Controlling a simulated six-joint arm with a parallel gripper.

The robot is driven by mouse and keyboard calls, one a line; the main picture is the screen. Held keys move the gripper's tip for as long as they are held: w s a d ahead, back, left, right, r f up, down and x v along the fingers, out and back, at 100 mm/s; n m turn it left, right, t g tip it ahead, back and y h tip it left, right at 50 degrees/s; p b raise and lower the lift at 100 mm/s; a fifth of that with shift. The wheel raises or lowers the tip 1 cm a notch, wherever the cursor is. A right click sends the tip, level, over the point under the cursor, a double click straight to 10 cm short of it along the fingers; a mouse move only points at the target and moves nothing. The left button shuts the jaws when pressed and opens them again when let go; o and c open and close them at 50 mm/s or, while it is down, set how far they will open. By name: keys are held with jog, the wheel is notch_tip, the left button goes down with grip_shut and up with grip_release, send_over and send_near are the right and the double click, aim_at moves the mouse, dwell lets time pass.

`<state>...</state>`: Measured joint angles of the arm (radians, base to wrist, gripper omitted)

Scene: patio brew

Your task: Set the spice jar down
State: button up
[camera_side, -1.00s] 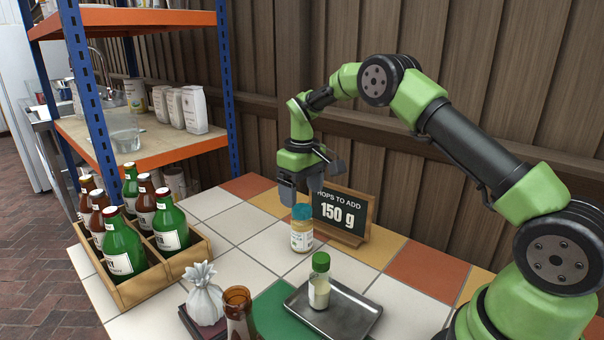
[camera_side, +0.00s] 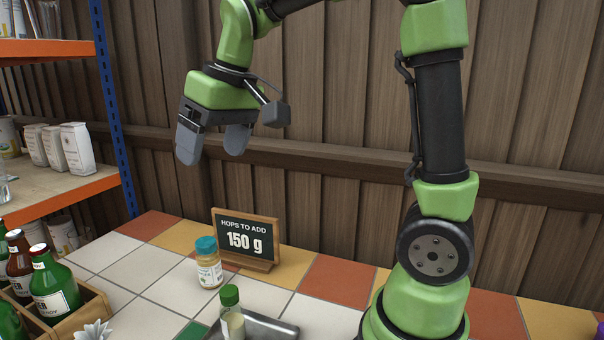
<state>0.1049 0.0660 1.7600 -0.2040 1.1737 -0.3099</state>
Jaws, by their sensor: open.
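The spice jar (camera_side: 208,268) has a blue-teal lid and a pale label. It stands upright on the white tiles, just left of the sign. My gripper (camera_side: 212,150) is open and empty, with its two grey fingers pointing down. It hangs well above the jar and is apart from it.
A chalkboard sign (camera_side: 245,240) reading "HOPS TO ADD 150 g" stands beside the jar. A green-capped bottle (camera_side: 231,315) stands by a metal tray (camera_side: 275,328) in front. A wooden crate (camera_side: 90,305) of bottles is at the left, near the shelf (camera_side: 75,190). White tiles behind the crate are clear.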

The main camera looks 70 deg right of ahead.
jog(key=s+a+f+m+t+y, duration=0.1)
jog(key=s+a+m+t, duration=0.1)
jog(key=s, duration=1.3)
jog(key=shift+a+t, duration=0.7)
jog(key=shift+a, duration=0.4)
jog(key=shift+s, duration=0.1)
